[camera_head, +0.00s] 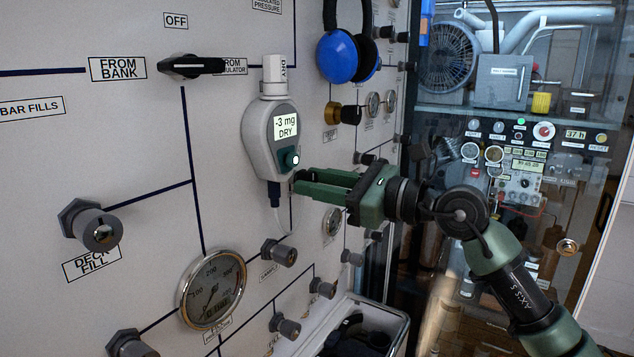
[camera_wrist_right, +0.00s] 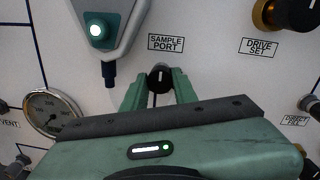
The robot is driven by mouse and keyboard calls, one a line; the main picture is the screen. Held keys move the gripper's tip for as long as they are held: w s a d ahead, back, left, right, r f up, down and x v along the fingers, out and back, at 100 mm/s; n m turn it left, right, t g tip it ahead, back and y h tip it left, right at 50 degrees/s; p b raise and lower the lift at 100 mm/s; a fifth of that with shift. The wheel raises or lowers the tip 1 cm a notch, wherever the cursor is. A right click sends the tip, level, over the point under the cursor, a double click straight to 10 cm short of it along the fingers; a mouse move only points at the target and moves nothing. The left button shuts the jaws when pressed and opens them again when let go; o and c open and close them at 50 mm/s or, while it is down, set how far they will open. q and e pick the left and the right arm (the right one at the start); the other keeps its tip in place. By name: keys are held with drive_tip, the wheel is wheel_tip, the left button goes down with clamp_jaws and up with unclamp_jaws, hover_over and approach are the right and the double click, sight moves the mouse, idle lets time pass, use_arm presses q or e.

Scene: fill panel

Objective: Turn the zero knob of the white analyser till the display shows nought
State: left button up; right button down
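The white analyser (camera_head: 262,128) hangs on the panel, its lit display (camera_head: 286,127) reading "-3 mg DRY". Its teal knob (camera_head: 289,158) with a bright white centre is at the lower front. The wrist view shows the knob (camera_wrist_right: 97,30) at upper left, with the analyser's lower end (camera_wrist_right: 128,40) around it. My right gripper (camera_head: 297,182) is below and right of the knob, apart from it. In the wrist view its fingers (camera_wrist_right: 158,92) are spread, with the black sample port knob (camera_wrist_right: 159,78) seen between them; contact is not visible. My left gripper is out of view.
The pressure gauge (camera_head: 213,290) and deck fill fitting (camera_head: 92,226) are lower left. Blue ear defenders (camera_head: 345,55) hang above right. A brass drive-set knob (camera_head: 334,113) is right of the analyser. An open bin (camera_head: 392,320) stands below.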

drive_tip(key=m+p, duration=0.1)
drive_tip(key=m, duration=0.3)
idle(0.4)
drive_tip(key=c, duration=1.1)
unclamp_jaws()
drive_tip(key=shift+d, duration=0.1)
drive_tip(key=b+v, duration=0.3)
drive_tip(key=v, duration=0.4)
drive_tip(key=shift+s+d+f, duration=0.1)
drive_tip(key=shift+s+d, duration=0.1)
drive_tip(key=shift+d, duration=0.1)
